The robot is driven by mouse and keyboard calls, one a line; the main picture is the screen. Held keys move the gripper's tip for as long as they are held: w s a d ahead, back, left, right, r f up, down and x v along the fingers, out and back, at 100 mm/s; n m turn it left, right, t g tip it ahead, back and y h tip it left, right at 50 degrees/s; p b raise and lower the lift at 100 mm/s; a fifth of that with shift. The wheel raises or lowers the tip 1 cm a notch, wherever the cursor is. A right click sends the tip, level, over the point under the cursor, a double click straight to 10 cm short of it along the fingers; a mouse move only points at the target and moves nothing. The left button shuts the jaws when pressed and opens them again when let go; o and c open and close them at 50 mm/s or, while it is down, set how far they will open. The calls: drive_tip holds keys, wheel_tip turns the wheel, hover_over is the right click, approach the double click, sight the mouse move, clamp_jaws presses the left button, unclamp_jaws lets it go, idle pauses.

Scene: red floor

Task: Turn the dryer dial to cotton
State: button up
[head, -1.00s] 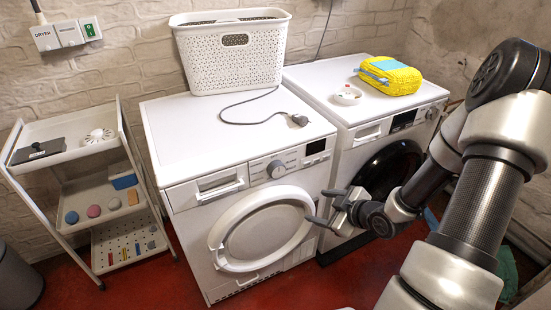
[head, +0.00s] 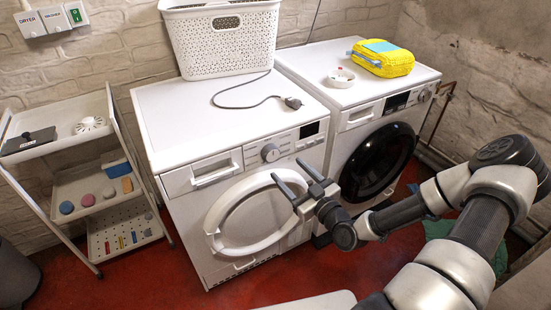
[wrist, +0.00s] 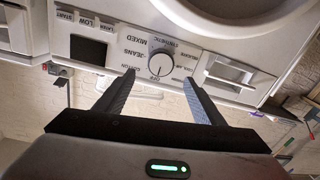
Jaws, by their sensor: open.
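The dryer (head: 235,150) is the left white machine with a round door. Its grey dial (head: 270,153) sits on the front panel, right of the drawer. In the wrist view the dial (wrist: 159,62) appears upside down, with labels such as OFF, COTTON, JEANS, MIXED and SYNTHETIC around it. Its marker line appears to be at OFF. My gripper (head: 288,179) is open and empty, in front of the dryer door, below and right of the dial. In the wrist view the fingers (wrist: 158,82) spread either side of the dial, apart from it.
A white basket (head: 222,40) and a cord with a plug (head: 292,102) lie on the dryer. The washer (head: 350,115) at right carries a yellow bundle (head: 383,62) and a small dish (head: 341,77). A shelf trolley (head: 70,185) stands left. Red floor in front is clear.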

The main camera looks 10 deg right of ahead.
sight(273, 155)
drive_tip(key=x, duration=0.8)
drive_tip(key=shift+w+b, duration=0.2)
drive_tip(key=shift+b, duration=0.15)
drive_tip(key=c, duration=1.1)
